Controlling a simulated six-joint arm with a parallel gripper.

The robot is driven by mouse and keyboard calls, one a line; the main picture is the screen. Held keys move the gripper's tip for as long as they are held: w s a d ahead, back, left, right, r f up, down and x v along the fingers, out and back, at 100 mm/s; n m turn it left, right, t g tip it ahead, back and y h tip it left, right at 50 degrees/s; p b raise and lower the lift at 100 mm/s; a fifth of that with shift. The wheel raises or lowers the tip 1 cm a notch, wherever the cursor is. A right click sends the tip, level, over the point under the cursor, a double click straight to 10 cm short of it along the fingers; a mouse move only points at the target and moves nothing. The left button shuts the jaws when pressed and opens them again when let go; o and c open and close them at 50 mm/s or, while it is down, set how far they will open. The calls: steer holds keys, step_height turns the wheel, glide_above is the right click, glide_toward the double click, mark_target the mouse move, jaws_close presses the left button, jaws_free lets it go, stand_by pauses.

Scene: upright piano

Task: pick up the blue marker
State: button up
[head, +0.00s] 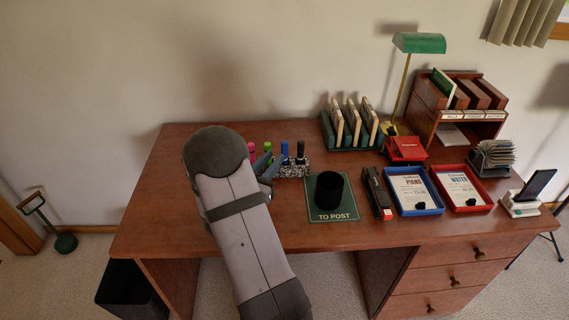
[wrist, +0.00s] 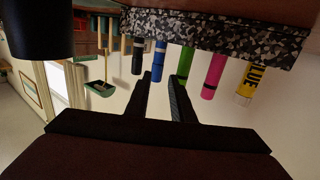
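The blue marker (head: 284,149) stands upright in a speckled holder (head: 294,171), between a green marker (head: 267,147) and a black marker (head: 300,149). In the wrist view, which looks upside down, the blue marker (wrist: 160,61) hangs from the holder (wrist: 215,32). My gripper (wrist: 160,78) is open. Its two dark fingers point toward the holder, and the end of the blue marker shows in the gap between their tips. I cannot tell whether it is between them in depth. In the head view my gripper (head: 268,169) is at the holder's left front, partly hidden by my arm.
A pink marker (wrist: 214,76) and a yellow glue stick (wrist: 249,84) share the holder. A black cup (head: 329,190) stands on the green TO POST mat (head: 345,214) to the right. A file rack (head: 326,130) stands behind. The desk front by the mat is clear.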

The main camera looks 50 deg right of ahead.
mark_target(283, 148)
steer(key=shift+s+d+r, duration=0.1)
steer(key=shift+d+r, duration=0.05)
steer(key=shift+d, duration=0.05)
steer(key=shift+p+x, duration=0.65)
steer(key=shift+x, duration=2.85)
steer(key=shift+s+r, duration=0.1)
steer(key=shift+r, duration=0.05)
steer(key=shift+c, duration=0.6)
jaws_close()
